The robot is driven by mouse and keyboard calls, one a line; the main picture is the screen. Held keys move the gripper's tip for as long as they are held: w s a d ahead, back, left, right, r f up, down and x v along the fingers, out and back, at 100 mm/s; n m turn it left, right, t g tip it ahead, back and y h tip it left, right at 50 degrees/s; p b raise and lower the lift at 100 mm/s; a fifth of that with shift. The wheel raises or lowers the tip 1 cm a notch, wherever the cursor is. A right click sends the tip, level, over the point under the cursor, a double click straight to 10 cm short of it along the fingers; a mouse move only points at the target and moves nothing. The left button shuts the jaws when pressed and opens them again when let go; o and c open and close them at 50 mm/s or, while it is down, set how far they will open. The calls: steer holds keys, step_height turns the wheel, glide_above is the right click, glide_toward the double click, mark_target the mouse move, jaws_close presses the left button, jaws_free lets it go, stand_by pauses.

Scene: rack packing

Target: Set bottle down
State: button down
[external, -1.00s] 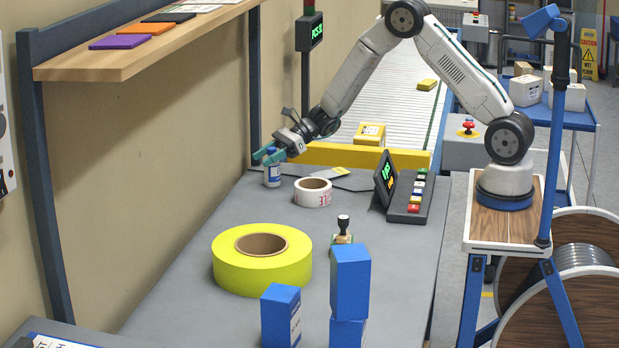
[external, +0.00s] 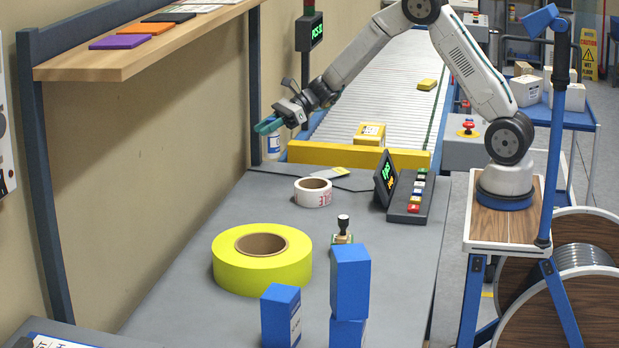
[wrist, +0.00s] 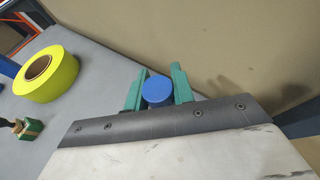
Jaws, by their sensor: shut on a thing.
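My gripper (external: 268,124), with green fingers, is shut on a small white bottle (external: 273,146) with a blue cap. The bottle hangs upright from the fingers, raised above the far left part of the grey table (external: 190,290), near the wall. In the wrist view, the blue cap (wrist: 157,90) shows from above between the two green fingers (wrist: 158,88). The bottle's body is hidden below its cap there.
A white tape roll (external: 313,192), a big yellow roll (external: 262,260), a stamp (external: 343,230) and blue boxes (external: 350,282) stand on the table. A button panel (external: 408,197) is at the right. A wooden shelf (external: 150,52) juts from the wall. The table's left strip is clear.

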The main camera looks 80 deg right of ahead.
steer(key=shift+r, duration=1.05)
step_height(320, 180, up, 4)
steer(key=shift+r, duration=0.25)
steer(key=s+a+n+g+y, duration=0.1)
steer(key=s+a+n+g, duration=0.15)
steer(key=s+a, duration=0.5)
steer(key=s+a+n+g+y, duration=0.2)
steer(key=s+a+g, duration=0.15)
steer(key=a, duration=0.75)
steer(key=s+a+n+g+y, duration=0.1)
steer(key=s+a+n+g, duration=0.15)
steer(key=s+a, duration=0.6)
steer(key=s+a+n+g, duration=0.4)
steer(key=s+a, duration=0.3)
steer(key=s, duration=0.4)
steer(key=s+a+n+g, duration=0.3)
steer(key=s+a, duration=0.4)
steer(key=s, duration=0.5)
steer(key=shift+h, duration=0.3)
steer(key=shift+w+d+f, duration=0.1)
steer(key=shift+f, duration=2.45)
steer(key=shift+w+d+f, duration=0.1)
steer(key=shift+w+f, duration=0.05)
steer(key=shift+f, duration=2.4)
steer(key=shift+w+d+f, duration=0.1)
steer(key=shift+f, duration=2.45)
